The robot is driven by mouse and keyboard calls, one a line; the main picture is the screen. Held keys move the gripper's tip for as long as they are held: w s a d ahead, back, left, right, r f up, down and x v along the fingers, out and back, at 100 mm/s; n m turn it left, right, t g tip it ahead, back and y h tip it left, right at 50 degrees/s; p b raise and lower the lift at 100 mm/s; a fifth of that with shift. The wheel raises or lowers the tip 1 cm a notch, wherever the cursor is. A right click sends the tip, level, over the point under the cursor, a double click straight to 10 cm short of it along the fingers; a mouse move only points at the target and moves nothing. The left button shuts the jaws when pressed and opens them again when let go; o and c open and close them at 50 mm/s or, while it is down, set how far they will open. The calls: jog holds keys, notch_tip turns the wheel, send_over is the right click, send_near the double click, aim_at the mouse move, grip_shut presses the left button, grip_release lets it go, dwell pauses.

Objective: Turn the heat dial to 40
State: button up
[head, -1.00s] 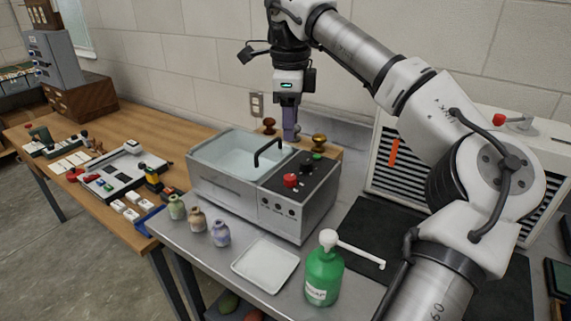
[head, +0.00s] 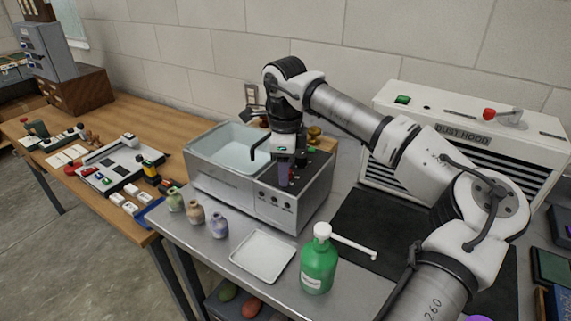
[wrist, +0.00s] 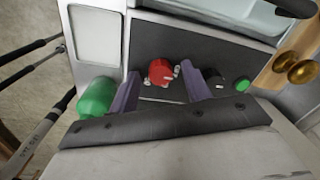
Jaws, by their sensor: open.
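The grey steel bath unit (head: 270,205) stands on the bench with a dark control panel on its right part. In the wrist view the panel carries a red knob (wrist: 160,71), a black dial (wrist: 215,81) and a green button (wrist: 242,86). My gripper (wrist: 164,78) is open over the panel, pointing down. The red knob shows between its two purple fingers, and the black dial sits just beyond the right finger. I cannot tell whether either finger touches a knob. In the head view my gripper (head: 289,180) hides the knobs. No scale number is readable.
A water-filled basin (head: 235,150) with a black handle (head: 259,150) adjoins the panel. Brass knobs (head: 314,133) stand behind. A white tray (head: 263,256), green bottle (head: 319,262) and small vases (head: 196,212) are in front. A dark mat (head: 375,225) lies right.

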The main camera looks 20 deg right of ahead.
jog(key=c, duration=1)
jog(key=shift+f+m+b, duration=0.1)
jog(key=shift+m+b, duration=0.65)
jog(key=shift+m, duration=0.05)
jog(key=m+b, duration=0.2)
jog(key=m, duration=0.1)
jog(key=shift+m, duration=0.3)
jog(key=m+b, duration=0.1)
jog(key=m, duration=0.2)
jog(key=shift+b, duration=0.35)
jog(key=shift+m+g+b, duration=0.3)
jog(key=shift+m+b, duration=0.2)
jog(key=shift+m, duration=1.3)
